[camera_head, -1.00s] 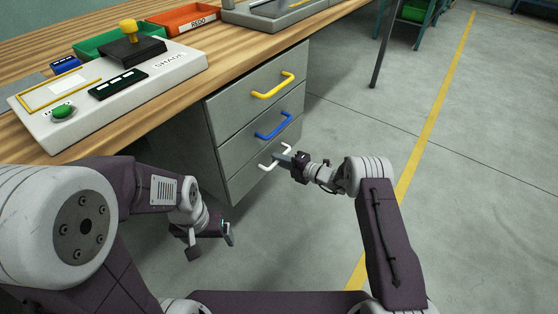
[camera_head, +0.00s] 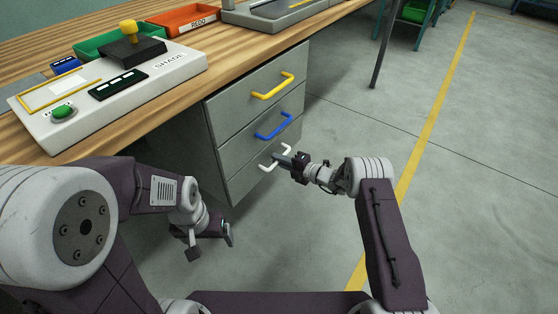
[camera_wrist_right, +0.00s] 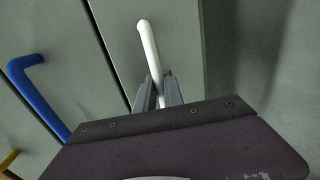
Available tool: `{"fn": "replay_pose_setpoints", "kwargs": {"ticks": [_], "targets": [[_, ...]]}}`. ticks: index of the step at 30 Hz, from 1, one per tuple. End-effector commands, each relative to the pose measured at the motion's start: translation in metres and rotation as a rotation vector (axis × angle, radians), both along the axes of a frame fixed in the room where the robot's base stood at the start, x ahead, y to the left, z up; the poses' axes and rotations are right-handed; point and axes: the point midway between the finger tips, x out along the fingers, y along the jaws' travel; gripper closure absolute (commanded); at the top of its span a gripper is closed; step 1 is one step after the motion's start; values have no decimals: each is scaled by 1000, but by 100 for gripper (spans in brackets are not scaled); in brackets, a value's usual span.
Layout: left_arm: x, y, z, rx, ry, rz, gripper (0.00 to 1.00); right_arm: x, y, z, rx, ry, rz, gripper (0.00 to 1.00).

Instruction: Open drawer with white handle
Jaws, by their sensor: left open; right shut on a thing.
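The white handle (camera_head: 267,166) is on the bottom drawer (camera_head: 240,184) of a grey three-drawer cabinet under the workbench. My right gripper (camera_head: 281,158) is at this handle. In the right wrist view its two fingers (camera_wrist_right: 158,95) are shut on the white handle (camera_wrist_right: 148,45), whose far end sticks out beyond them. The bottom drawer front looks level with the drawers above it. My left gripper (camera_head: 210,243) is open and empty, low over the floor in front of the cabinet.
A yellow handle (camera_head: 272,87) and a blue handle (camera_head: 274,126) are on the two upper drawers. The blue handle also shows in the right wrist view (camera_wrist_right: 38,95). A control box (camera_head: 150,85) and bins stand on the bench.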

Motion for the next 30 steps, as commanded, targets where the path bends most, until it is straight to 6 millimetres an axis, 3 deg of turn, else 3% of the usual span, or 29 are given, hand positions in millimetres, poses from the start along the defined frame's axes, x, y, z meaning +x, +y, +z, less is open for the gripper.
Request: {"fn": "replay_pose_setpoints", "kwargs": {"ticks": [20,30], "targets": [[0,0,4,0,0,0,16,-3,-4,0,0,3,0,100],[0,0,30,0,0,0,16,-29,-41,4,-1,6,-3,100]]}}
